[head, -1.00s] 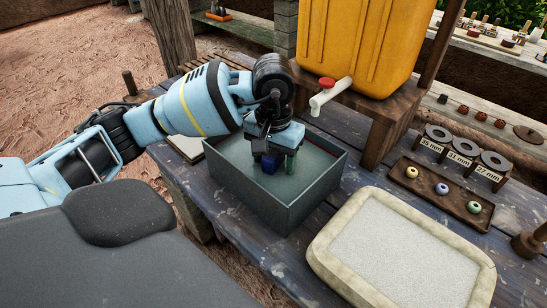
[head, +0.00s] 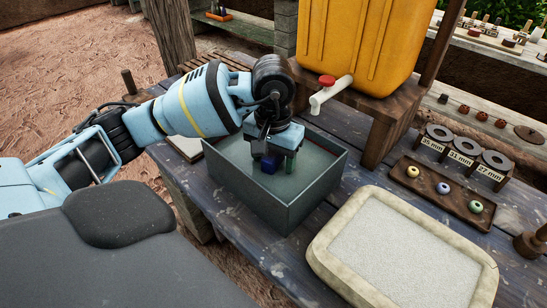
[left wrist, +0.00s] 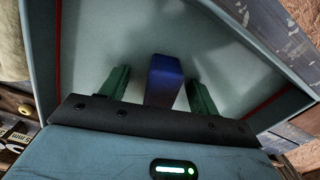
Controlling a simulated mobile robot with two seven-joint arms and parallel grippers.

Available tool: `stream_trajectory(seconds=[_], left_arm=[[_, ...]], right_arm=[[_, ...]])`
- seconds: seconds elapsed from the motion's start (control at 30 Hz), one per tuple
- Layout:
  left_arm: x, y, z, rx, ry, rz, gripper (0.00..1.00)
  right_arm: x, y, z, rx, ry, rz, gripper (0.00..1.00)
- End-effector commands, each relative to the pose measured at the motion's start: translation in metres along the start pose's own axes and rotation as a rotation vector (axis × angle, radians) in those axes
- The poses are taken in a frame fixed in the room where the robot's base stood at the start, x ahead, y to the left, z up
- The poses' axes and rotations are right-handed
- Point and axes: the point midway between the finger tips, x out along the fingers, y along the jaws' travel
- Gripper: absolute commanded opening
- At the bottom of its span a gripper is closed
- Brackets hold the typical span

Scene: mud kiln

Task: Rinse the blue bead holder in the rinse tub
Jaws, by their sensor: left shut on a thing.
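The blue bead holder (head: 269,166) is a small dark blue block inside the grey rinse tub (head: 292,211). My left gripper (head: 273,158) points down into the tub and is shut on the holder. In the left wrist view the blue holder (left wrist: 163,82) stands between the two green fingers of my left gripper (left wrist: 157,92), above the tub's pale inside (left wrist: 225,60). A red line runs along the tub's inner walls there. How deep the holder sits in the tub is hard to tell. My right gripper does not show.
A yellow water container (head: 355,40) with a white, red-handled tap (head: 330,93) stands on a wooden stand behind the tub. A pale-rimmed tray (head: 330,262) lies front right. A wooden bead tray (head: 440,190) and labelled ring holder (head: 466,152) are farther right.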

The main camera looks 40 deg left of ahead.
Motion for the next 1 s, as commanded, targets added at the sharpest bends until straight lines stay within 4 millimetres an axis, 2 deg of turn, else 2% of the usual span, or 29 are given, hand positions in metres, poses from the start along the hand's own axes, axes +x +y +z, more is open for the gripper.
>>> stream_trajectory(seconds=[0.6, 1.0], left_arm=[[-0.0025, -0.0001, -0.0004, 0.0, 0.002, 0.001, 0.37], [-0.007, 0.0, -0.0003, 0.0, 0.001, 0.001, 0.37]], right_arm=[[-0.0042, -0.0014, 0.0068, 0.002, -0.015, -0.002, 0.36], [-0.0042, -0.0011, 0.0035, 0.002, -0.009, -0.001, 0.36]])
